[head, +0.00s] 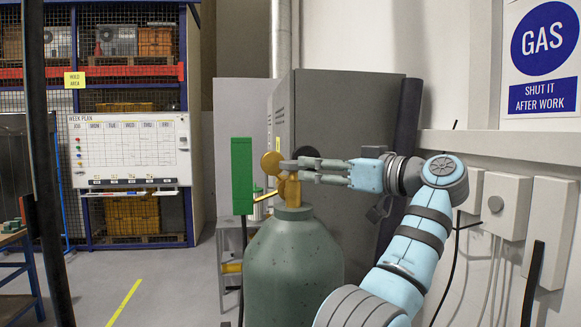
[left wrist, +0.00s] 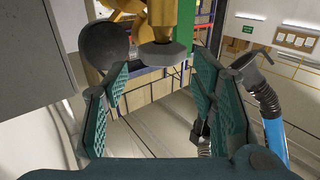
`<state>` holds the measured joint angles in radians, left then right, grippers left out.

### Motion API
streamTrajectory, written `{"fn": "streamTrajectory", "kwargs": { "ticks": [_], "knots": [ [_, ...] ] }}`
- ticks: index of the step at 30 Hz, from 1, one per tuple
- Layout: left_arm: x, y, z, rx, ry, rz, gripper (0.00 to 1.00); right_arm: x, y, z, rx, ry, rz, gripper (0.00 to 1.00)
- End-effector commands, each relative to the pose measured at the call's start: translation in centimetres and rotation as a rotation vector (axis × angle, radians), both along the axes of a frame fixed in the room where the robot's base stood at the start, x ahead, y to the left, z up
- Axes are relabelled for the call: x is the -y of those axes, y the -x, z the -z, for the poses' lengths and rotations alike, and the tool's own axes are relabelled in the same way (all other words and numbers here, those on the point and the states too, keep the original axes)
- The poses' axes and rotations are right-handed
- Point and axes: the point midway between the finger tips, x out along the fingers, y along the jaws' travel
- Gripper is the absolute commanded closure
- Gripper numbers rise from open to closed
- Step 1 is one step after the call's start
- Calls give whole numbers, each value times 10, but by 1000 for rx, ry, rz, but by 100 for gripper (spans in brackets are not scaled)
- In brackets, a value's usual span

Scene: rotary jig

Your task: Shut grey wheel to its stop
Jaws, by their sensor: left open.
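A tall green-grey gas cylinder (head: 293,265) stands upright at centre in the head view, with a brass valve (head: 291,188) on top. In the left wrist view the grey wheel (left wrist: 164,53) sits on the brass valve body (left wrist: 163,18), near the fingertips and in line with the gap between them. My left gripper (head: 299,170) reaches the valve from the right in the head view, where the fingers partly hide the wheel. Its two green-padded fingers (left wrist: 158,82) stand apart, with nothing clamped between them. I cannot tell whether either finger touches the wheel.
A dark round disc (left wrist: 104,53) is close beside the wheel. A yellow disc (head: 271,163) is left of the valve. A green upright panel (head: 242,176) stands farther left. A grey cabinet (head: 345,105) is behind the cylinder. Floor at the left, with a yellow line (head: 124,303), is clear.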

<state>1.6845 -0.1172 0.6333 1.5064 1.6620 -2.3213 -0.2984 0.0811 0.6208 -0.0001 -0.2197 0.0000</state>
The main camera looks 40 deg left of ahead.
Motion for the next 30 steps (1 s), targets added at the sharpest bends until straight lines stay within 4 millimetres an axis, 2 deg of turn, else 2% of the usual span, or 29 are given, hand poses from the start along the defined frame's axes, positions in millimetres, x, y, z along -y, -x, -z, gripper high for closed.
{"fn": "streamTrajectory", "kwargs": {
  "ticks": [1, 6, 11, 20, 23, 27, 30],
  "knots": [
    [-16, 2, 1, 2, 0, -6, 48, 0, 4, 3, -7, 0, 1, 60],
    [-65, 1, -1, 0, -1, -7, 48, 0, 11, -1, -18, 0, 0, 60],
    [-91, 0, -2, 0, -1, -2, 48, 0, 3, -6, -5, -1, 0, 60],
    [-97, -2, -1, 0, -2, 4, 48, -1, 0, -6, 1, -1, 0, 60],
    [-97, -2, -1, 0, -2, 5, 61, -1, 1, -6, -2, -1, 0, 60],
    [-97, -3, 0, 0, -1, 5, 83, -1, 2, -6, -4, -1, 0, 60],
    [-96, -3, 0, 0, -1, 5, 87, -1, 2, -6, -4, -1, 0, 60]
  ]
}}
